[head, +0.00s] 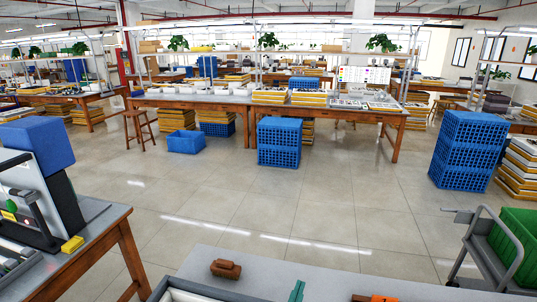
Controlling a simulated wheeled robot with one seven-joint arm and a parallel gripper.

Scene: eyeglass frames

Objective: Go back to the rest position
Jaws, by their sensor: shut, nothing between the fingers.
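My gripper does not show in the head view. The task names no object. A grey-topped table (330,278) spans the bottom edge, just in front of me. On it sit a small brown block-like item (226,269), a green piece (297,291) and an orange item (384,298), the last two cut off by the frame. The rim of a grey tray (205,290) also shows at the bottom edge.
A wooden bench (95,240) with a blue-topped machine (38,145) stands at the left. A grey cart (490,245) with a green crate (515,240) is at the right. Blue crates (279,142) stand by the far workbench. The tiled floor (270,195) between is clear.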

